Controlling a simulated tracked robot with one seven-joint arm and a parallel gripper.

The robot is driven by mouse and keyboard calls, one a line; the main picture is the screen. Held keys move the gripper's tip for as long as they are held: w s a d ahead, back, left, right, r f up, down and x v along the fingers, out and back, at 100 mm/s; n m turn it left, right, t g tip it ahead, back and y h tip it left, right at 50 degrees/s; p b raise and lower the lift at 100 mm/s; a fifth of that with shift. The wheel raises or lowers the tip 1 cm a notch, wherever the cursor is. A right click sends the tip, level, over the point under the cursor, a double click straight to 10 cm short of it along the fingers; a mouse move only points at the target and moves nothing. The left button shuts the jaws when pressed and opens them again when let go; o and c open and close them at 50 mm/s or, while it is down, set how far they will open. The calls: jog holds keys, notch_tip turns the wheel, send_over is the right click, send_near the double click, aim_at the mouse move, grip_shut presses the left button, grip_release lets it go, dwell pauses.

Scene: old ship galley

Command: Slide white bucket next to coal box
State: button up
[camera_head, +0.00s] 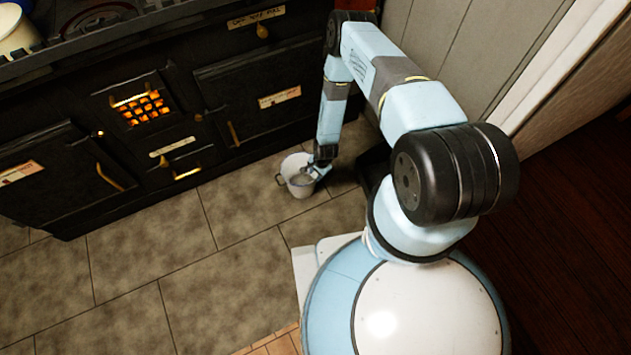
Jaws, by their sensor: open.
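The white bucket (297,188) stands upright on the tiled floor in front of the black stove, with a handle loop on its left side. My gripper (316,172) is at the bucket's right rim, pointing down. It is open, and its fingers are small and partly blend with the bucket. I cannot tell whether a finger reaches inside the rim or touches it. A dark box-like shape (372,168), which may be the coal box, stands right of the bucket by the wall. My arm hides most of it. A gap of floor shows between it and the bucket.
The black stove (130,130) with a glowing grate (140,107) lines the back left. A pale panelled wall (445,40) is at the back right. The tiled floor (220,280) left of my base is clear. A dark wooden floor (560,220) lies at right.

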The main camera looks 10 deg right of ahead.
aim_at(313, 182)
jog(key=f, duration=0.3)
jog(key=a+f, duration=0.1)
jog(key=f, duration=0.5)
jog(key=shift+w+a+f, duration=0.1)
jog(key=shift+w+a, duration=0.15)
grip_shut()
dwell(1.2)
